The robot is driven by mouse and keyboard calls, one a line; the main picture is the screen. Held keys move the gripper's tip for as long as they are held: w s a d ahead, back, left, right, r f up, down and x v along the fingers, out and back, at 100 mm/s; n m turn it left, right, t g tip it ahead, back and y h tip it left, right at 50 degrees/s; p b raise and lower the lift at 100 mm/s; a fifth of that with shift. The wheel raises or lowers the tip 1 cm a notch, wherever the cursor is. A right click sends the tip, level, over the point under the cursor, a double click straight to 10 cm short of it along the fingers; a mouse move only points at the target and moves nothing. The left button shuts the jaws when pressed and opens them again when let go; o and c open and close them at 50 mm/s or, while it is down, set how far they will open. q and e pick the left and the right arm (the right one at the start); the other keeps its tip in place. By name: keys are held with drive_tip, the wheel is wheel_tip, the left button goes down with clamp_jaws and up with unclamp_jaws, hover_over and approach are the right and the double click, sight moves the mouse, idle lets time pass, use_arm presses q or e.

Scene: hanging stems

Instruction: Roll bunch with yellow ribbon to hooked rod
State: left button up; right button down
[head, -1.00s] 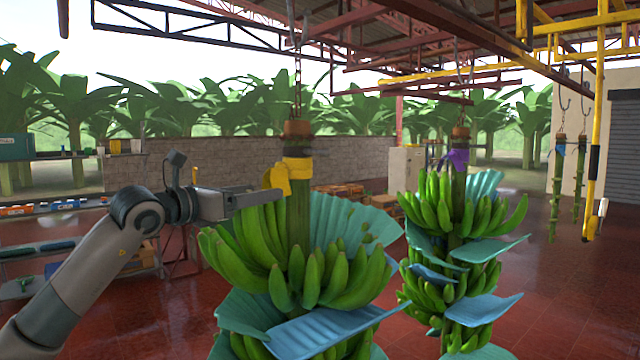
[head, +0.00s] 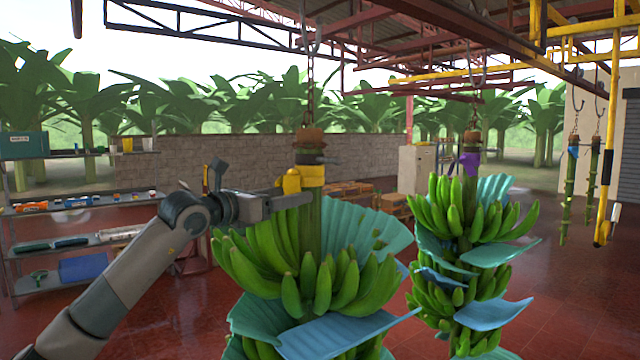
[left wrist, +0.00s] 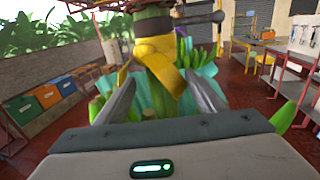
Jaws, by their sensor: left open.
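The bunch with the yellow ribbon (head: 305,178) hangs from a chain in the middle of the head view, its green bananas (head: 300,275) below the ribbon. My left gripper (head: 295,201) is open at its stem, just under the ribbon. In the left wrist view the open fingers (left wrist: 163,100) stand on either side of the ribbon's hanging tail (left wrist: 165,75); whether they touch the stem cannot be told. A yellow rod (head: 608,150) with a hooked lower end hangs at the far right, well apart from the bunch. My right gripper is not in view.
A second bunch with a purple ribbon (head: 469,162) hangs close by on the right. Bare stems (head: 567,190) hang near the rod. Overhead are rails (head: 470,68). Shelves (head: 80,205) stand at left. The red floor (head: 560,300) is open at right.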

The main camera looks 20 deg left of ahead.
sight(319, 190)
use_arm(q)
drive_tip(key=p+x, duration=0.4)
drive_tip(key=x, duration=0.6)
drive_tip(key=shift+r+p, duration=0.15)
drive_tip(key=shift+p, duration=0.2)
drive_tip(key=shift+w+d, duration=0.25)
drive_tip(key=shift+w, duration=0.45)
drive_tip(key=c, duration=1.5)
